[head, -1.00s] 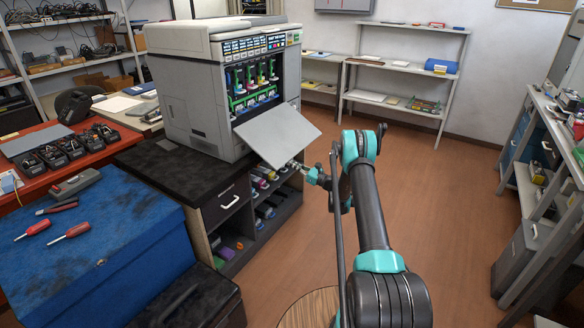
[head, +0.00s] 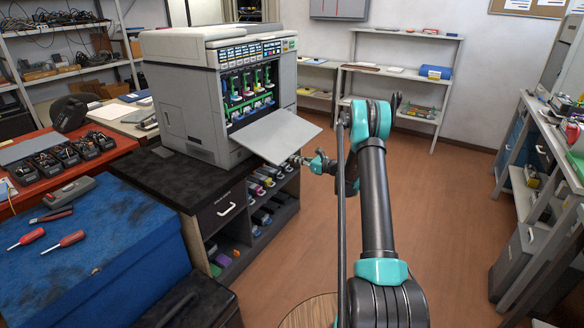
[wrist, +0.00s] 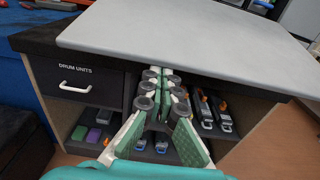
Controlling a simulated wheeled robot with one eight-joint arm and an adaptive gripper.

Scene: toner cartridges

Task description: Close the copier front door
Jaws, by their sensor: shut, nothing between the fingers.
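The copier (head: 190,95) stands on a dark cabinet with its front door (head: 278,137) folded down and open. The door is a flat grey panel sticking out from the bottom of the opening, roughly level. My gripper (head: 298,160) is shut and empty at the door's outer edge, low on its right side. In the wrist view the door (wrist: 200,38) spans the top, and my gripper's tips (wrist: 163,74) reach its near edge from below. Whether they touch it I cannot tell.
The cabinet under the copier has a drawer (head: 222,207) marked "DRUM UNITS" and open shelves of cartridges. Shelves (head: 400,72) line the back wall.

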